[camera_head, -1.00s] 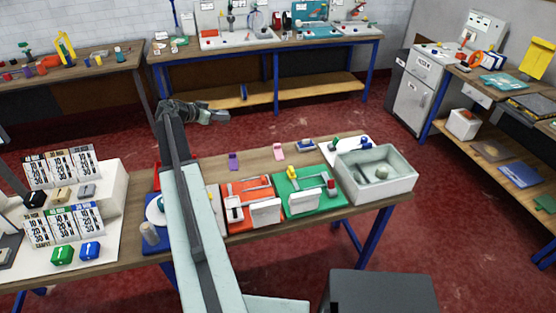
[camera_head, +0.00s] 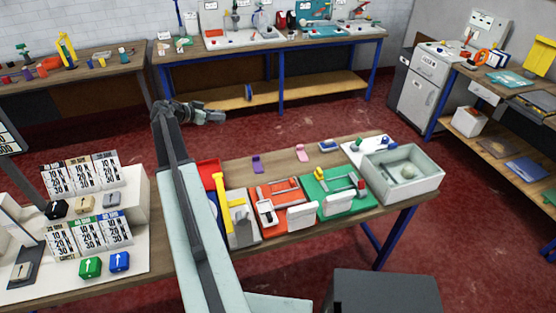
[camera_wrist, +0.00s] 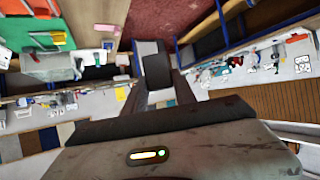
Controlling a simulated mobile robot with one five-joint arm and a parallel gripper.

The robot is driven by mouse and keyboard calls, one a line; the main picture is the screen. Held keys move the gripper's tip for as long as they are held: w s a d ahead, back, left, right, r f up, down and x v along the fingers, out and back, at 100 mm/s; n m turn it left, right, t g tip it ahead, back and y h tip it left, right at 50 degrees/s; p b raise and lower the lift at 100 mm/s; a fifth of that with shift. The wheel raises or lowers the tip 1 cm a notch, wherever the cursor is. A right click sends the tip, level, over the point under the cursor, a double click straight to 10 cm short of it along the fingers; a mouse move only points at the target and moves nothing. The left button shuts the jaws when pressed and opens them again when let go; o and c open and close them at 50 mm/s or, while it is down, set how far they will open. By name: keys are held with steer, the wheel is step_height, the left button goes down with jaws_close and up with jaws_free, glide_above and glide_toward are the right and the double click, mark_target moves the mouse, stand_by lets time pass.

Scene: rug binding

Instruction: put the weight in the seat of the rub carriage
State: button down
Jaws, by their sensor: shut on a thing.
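My gripper (camera_head: 207,115) is raised over the red floor between the near and far benches, away from the fixtures. I cannot tell for sure which fixture is the rub carriage. On the near bench, a grey fixture with a yellow lever (camera_head: 239,227) stands right of my arm. Beside it are an orange-red fixture (camera_head: 265,215) and a green fixture (camera_head: 320,185), each with a white block. Their seats are too small to make out.
A pale basin (camera_head: 418,190) stands at the near bench's right end. Label boards and coloured cubes (camera_head: 91,267) stand at left. Small purple and pink pieces (camera_head: 257,164) lie behind the fixtures. A far bench (camera_head: 295,50) holds more gear. Open floor lies between.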

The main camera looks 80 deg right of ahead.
steer(key=shift+w, duration=0.2)
steer(key=shift+s+r, duration=0.1)
steer(key=shift+f+b, duration=0.4)
steer(key=shift+f, duration=0.05)
steer(key=s+f+b, duration=0.2)
steer(key=f+b, duration=0.6)
steer(key=s+f+m+g+y+b, duration=0.1)
steer(key=s+f+b, duration=0.2)
steer(key=f+b, duration=0.6)
steer(key=s+f+m+b, duration=0.1)
steer(key=s+f+b, duration=0.1)
steer(key=f+b, duration=0.7)
steer(key=shift+s+f+g, duration=0.15)
steer(key=shift+s+g, duration=0.05)
steer(key=shift+g, duration=0.2)
steer(key=shift+r, duration=0.2)
steer(key=shift+f, duration=0.1)
